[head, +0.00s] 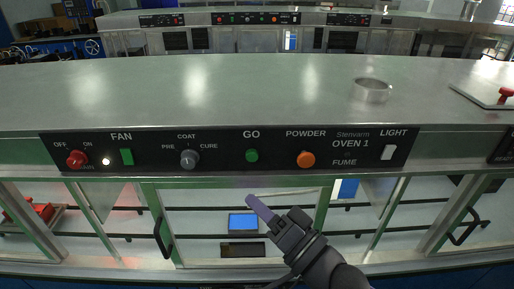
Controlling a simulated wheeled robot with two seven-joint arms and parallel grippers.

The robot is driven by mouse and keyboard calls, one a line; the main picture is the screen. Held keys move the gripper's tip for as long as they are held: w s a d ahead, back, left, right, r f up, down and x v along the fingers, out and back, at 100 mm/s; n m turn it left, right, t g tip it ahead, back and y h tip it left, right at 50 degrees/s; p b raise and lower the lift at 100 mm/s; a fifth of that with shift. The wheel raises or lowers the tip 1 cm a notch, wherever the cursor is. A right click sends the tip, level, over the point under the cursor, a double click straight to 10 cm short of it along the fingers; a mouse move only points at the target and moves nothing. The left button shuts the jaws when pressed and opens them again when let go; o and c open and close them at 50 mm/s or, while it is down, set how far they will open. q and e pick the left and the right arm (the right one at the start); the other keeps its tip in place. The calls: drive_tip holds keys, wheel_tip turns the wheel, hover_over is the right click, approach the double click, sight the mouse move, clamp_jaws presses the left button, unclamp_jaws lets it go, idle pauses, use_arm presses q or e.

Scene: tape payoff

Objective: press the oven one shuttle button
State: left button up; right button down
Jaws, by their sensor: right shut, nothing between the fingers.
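The black control panel (220,159) marked "OVEN 1" runs along the front of the steel bench. A round green button (252,155) sits under the "GO" label. An orange round knob or button (305,159) sits to its right under "POWDER". I read no "shuttle" label on the panel. My right gripper (262,208) shows below the panel in front of the glass oven front. Its fingers are shut and empty, pointing up and left. Its tip appears below the green button in the picture, apart from it. My left gripper is not in view.
The panel also carries a red knob (76,159), a green fan switch (127,157), a grey coat knob (189,159) and a white light switch (388,153). A metal ring (372,90) stands on the mostly clear bench top (230,85). Black door handles (163,238) stick out below.

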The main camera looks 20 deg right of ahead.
sight(252, 156)
drive_tip(key=shift+a, duration=0.1)
drive_tip(key=shift+w+d+f+b, duration=0.1)
drive_tip(key=shift+w+d+b, duration=0.3)
drive_tip(key=shift+w+b, duration=0.7)
drive_tip(key=shift+w+d+r+b, duration=0.1)
drive_tip(key=shift+w+d+b, duration=0.35)
drive_tip(key=shift+w, duration=1.25)
drive_tip(key=shift+w+d+f+b, duration=0.1)
drive_tip(key=shift+w+d+b, duration=0.45)
drive_tip(key=shift+w, duration=0.85)
drive_tip(key=shift+a, duration=0.1)
drive_tip(key=shift+w, duration=0.4)
